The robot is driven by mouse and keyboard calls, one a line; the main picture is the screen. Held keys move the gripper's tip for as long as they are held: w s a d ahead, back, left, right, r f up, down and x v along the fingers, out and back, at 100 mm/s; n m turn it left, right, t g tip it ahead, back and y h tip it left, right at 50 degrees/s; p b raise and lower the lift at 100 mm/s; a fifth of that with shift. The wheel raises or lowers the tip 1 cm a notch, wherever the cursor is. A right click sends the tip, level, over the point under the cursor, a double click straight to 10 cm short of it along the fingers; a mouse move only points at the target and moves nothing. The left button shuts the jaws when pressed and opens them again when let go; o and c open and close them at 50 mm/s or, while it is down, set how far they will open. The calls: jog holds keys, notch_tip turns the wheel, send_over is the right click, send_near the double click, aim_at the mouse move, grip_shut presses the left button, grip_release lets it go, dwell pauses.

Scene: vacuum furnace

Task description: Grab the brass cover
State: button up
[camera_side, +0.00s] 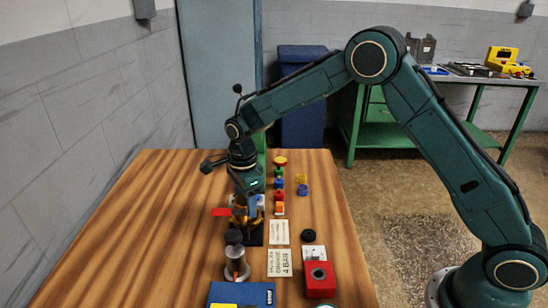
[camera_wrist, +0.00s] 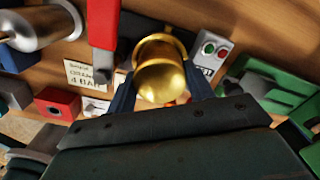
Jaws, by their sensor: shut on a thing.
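The brass cover (camera_wrist: 160,72) is a shiny gold dome with a flared rim, in the middle of the wrist view. My gripper (camera_wrist: 160,88) has one dark finger on each side of it and is shut on it. In the side view my gripper (camera_side: 246,205) points down over the left part of the wooden table, at the dark-based furnace fixture. Only bits of the brass cover (camera_side: 238,217) show there, behind the fingers. I cannot tell whether the cover still touches what is under it.
A red lever (camera_wrist: 103,35) stands close beside the cover. A box with red and green buttons (camera_wrist: 211,48) is on its other side. Near the front are a silver cylinder (camera_side: 237,264), a red box (camera_side: 320,280) and a blue box (camera_side: 241,295).

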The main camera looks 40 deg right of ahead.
jog(key=shift+r, duration=0.15)
notch_tip(320, 180, up, 20)
dwell(0.7)
dwell(0.5)
